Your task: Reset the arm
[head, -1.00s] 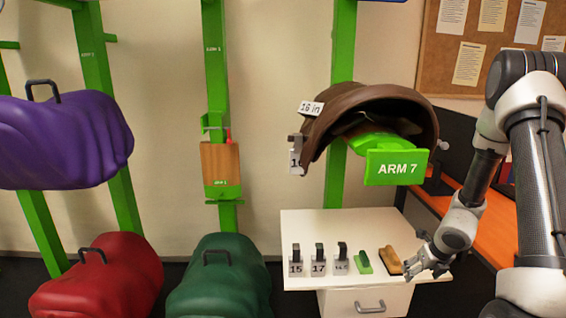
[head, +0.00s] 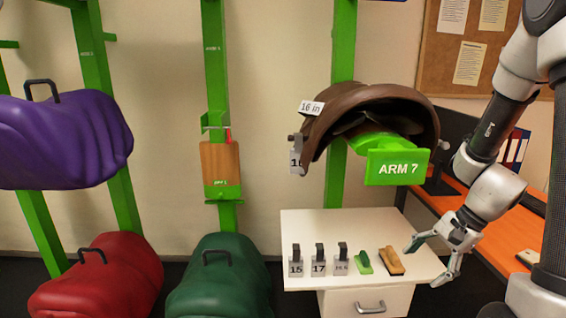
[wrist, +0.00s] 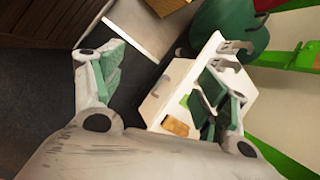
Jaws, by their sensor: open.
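My gripper (head: 428,262) is open and empty, beside the right edge of the white cabinet in the head view. Its two green-padded fingers (wrist: 165,95) are spread wide in the wrist view, with dark floor and part of the cabinet between and behind them. A brown saddle (head: 365,105) with a "16 in" tag sits on the green arm labelled ARM 7 (head: 396,168), above and left of my gripper.
The white cabinet (head: 330,222) holds numbered tagged pieces (head: 318,262), a green piece (head: 362,262) and a brown brush (head: 391,262). An orange desk (head: 500,235) stands right. Purple (head: 65,140), red (head: 100,280) and green (head: 222,275) covered saddles are left.

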